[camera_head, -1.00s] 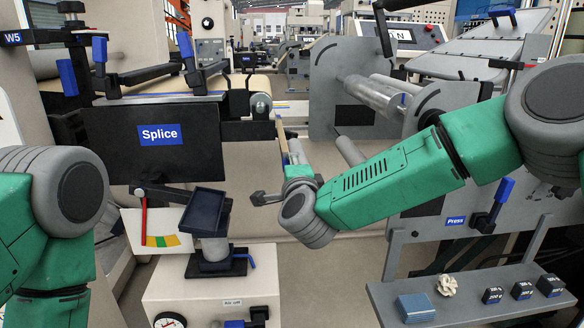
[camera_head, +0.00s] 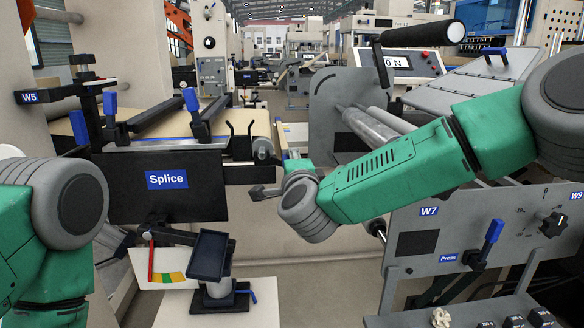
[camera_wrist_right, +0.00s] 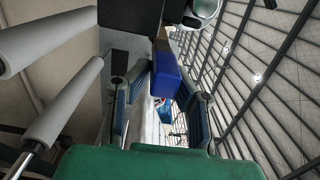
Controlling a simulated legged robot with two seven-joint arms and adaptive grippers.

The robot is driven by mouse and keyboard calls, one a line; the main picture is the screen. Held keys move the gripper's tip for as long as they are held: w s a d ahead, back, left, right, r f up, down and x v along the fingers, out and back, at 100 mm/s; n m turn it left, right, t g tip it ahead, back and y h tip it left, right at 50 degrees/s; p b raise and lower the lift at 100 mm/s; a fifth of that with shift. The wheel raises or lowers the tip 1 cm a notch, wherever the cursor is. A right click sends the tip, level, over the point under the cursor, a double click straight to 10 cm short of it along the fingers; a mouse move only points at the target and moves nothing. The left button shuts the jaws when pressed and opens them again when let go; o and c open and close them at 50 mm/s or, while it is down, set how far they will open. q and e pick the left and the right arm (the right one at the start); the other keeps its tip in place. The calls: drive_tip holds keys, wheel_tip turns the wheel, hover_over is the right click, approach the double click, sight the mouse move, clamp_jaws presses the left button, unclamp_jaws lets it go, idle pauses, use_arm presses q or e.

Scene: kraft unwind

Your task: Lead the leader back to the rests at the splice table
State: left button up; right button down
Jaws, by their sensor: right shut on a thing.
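The splice table (camera_head: 150,205) is at the left of the head view, with a dark front plate marked Splice. Black upright hooks (camera_head: 231,128), which look like the rests, stand at its right end. My right gripper (camera_wrist_right: 170,100) is shut on a blue block (camera_wrist_right: 165,72), seen between the fingers in the wrist view. In the head view a thin yellowish and blue strip (camera_head: 282,138), perhaps the leader, rises beyond my right wrist, right of the hooks and apart from them. My wrist hides the grip there. My left gripper is out of view; only its arm shows.
A dark tilted tray (camera_head: 212,255) on a post stands below the splice table. A grey panel (camera_head: 440,235) with a blue Press lever (camera_head: 492,237) stands at the right. Metal rollers (camera_head: 370,125) lie behind my right forearm. An open gap runs between table and panel.

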wheel_tip(320, 180, up, 11)
drive_tip(key=p, duration=0.6)
drive_tip(key=shift+f, duration=0.2)
drive_tip(key=shift+f+b, duration=0.25)
drive_tip(key=shift+b, duration=0.35)
